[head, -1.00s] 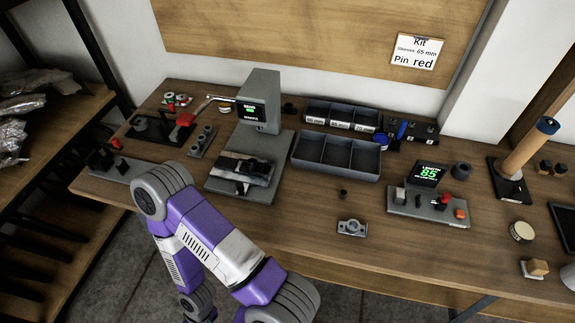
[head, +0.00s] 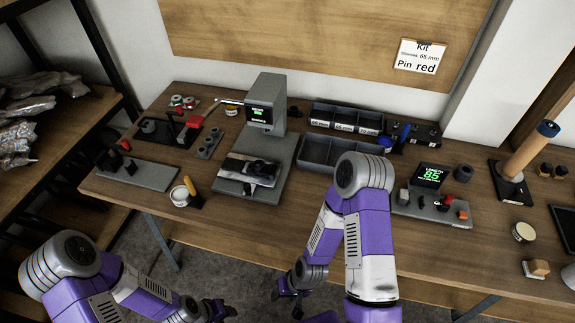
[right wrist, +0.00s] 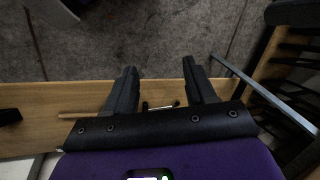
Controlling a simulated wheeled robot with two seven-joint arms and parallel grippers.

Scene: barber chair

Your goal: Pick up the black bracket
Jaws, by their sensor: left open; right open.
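I cannot tell for sure which is the bracket. My left gripper (head: 220,311) is low, in front of the bench over the floor, open and apparently empty. My right gripper (head: 285,292) is also low in front of the bench. The right wrist view shows its two fingers (right wrist: 158,70) spread, with nothing between their tips.
A shelf with wrapped bags (head: 30,107) stands left. My right arm covers part of the middle bench.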

